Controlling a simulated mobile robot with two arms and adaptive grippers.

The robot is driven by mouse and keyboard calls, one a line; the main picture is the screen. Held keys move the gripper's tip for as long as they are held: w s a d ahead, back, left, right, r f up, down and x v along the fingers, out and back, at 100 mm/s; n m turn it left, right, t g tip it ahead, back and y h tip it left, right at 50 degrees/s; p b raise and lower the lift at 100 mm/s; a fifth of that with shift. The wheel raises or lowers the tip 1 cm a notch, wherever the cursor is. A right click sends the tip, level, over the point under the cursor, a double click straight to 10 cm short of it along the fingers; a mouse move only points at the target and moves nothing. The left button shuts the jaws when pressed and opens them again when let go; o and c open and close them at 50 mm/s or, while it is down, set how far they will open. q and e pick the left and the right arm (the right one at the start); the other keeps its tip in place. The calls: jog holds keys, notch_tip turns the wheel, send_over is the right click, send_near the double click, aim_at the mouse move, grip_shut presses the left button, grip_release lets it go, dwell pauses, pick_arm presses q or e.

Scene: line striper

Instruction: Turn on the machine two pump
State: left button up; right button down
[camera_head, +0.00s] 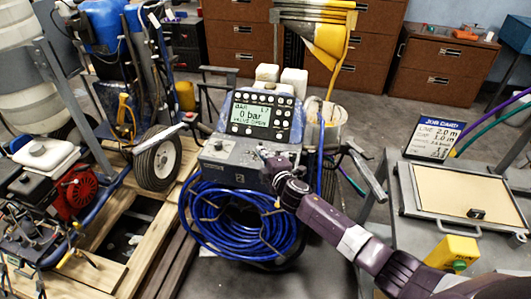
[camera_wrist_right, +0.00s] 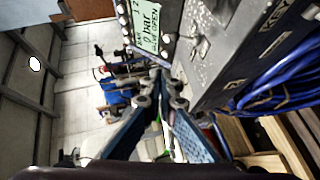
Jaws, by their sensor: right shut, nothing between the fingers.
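The line striper in the middle (camera_head: 235,160) has a grey front panel, a blue hose coil below and a display (camera_head: 256,114) reading "0 bar" and "VALVE OPEN". The display also shows, turned sideways, in the right wrist view (camera_wrist_right: 149,24). My right gripper (camera_head: 264,152) is shut and empty at the right part of the grey panel, just below the display; I cannot tell whether it touches. In the wrist view its fingertips (camera_wrist_right: 160,88) meet beside the panel (camera_wrist_right: 225,45), near a small metal switch or knob (camera_wrist_right: 200,47). The arm hides part of the panel's right side. My left gripper is not in view.
Another machine with a red engine (camera_head: 75,190) stands at the left on a wooden pallet (camera_head: 150,225). At the right a bench holds a tan board (camera_head: 460,190), a job card (camera_head: 435,138) and a yellow box (camera_head: 455,252). Brown drawer cabinets (camera_head: 440,65) line the back.

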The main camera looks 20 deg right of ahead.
jog(key=shift+s+r, duration=0.4)
jog(key=shift+s, duration=0.25)
jog(key=shift+s+r, duration=0.35)
jog(key=shift+s, duration=0.35)
jog(key=shift+s+r, duration=0.4)
jog(key=shift+s, duration=0.25)
jog(key=s+d+f+m+g, duration=0.1)
jog(key=s+f+m+g, duration=0.1)
jog(key=s+f, duration=0.7)
jog(key=s+d+f+m+g, duration=0.1)
jog(key=s+f+m+g, duration=0.2)
jog(key=f, duration=1)
jog(key=s+d+f+m+g, duration=0.2)
jog(key=s+f, duration=0.6)
jog(key=f, duration=0.3)
jog(key=s+a+f+m+g, duration=0.1)
jog(key=s+f, duration=0.5)
jog(key=s, duration=0.8)
jog(key=s+a+f+m+g, duration=0.2)
jog(key=s+f, duration=0.4)
jog(key=s, duration=0.8)
jog(key=s+a+f+m+g, duration=0.1)
jog(key=s+f+m+g, duration=0.3)
jog(key=s, duration=1)
notch_tip(320, 180, down, 2)
jog(key=shift+a+f, duration=0.2)
jog(key=shift+a, duration=0.1)
